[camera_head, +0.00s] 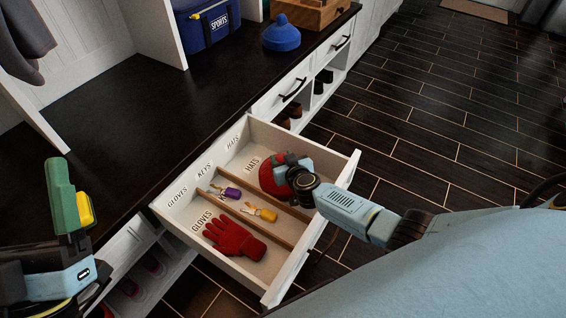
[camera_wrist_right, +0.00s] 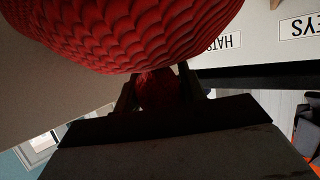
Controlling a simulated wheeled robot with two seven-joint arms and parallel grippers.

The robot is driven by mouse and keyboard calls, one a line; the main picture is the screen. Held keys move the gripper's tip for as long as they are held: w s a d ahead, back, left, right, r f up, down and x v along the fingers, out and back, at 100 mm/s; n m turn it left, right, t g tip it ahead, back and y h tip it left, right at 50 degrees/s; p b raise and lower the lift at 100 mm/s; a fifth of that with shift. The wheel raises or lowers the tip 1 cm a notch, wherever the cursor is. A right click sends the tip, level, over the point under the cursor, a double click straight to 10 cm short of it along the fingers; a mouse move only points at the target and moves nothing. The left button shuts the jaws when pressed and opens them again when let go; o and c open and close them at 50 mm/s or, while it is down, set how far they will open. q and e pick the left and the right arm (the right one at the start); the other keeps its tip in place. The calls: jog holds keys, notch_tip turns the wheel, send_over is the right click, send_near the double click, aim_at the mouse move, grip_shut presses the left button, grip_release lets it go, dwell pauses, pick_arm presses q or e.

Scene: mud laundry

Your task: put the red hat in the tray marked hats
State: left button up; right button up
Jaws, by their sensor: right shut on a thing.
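The red knitted hat (camera_head: 267,179) is at the hats compartment, the far right section of the open white drawer tray (camera_head: 285,285). The hats label (camera_head: 252,163) shows beside it. My right gripper (camera_head: 290,166) is shut on the hat, partly covering it. In the right wrist view the hat (camera_wrist_right: 130,35) fills the top, its narrow end between the dark fingers (camera_wrist_right: 160,92). I cannot tell whether the hat touches the tray floor. My left gripper (camera_head: 70,215) is at the left edge, with green and yellow parts at its end; its jaws are unclear.
Red gloves (camera_head: 234,238) lie in the gloves compartment. Purple keys (camera_head: 228,191) and yellow keys (camera_head: 262,212) lie in the middle one. On the dark bench top (camera_head: 110,110) are a blue hat (camera_head: 281,35), a blue sports bag (camera_head: 207,25) and a wooden box (camera_head: 305,14).

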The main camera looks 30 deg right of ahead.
pick_arm(q)
jog(key=shift+s+r+t, duration=0.2)
jog(key=shift+s+t, duration=0.1)
jog(key=shift+t, duration=0.1)
pick_arm(e)
jog(key=shift+f, duration=0.15)
jog(key=shift+f, duration=0.15)
jog(key=o, duration=1.2)
pick_arm(q)
jog(key=shift+s+a, duration=0.1)
pick_arm(e)
jog(key=shift+o, duration=0.2)
pick_arm(q)
jog(key=shift+r, duration=0.1)
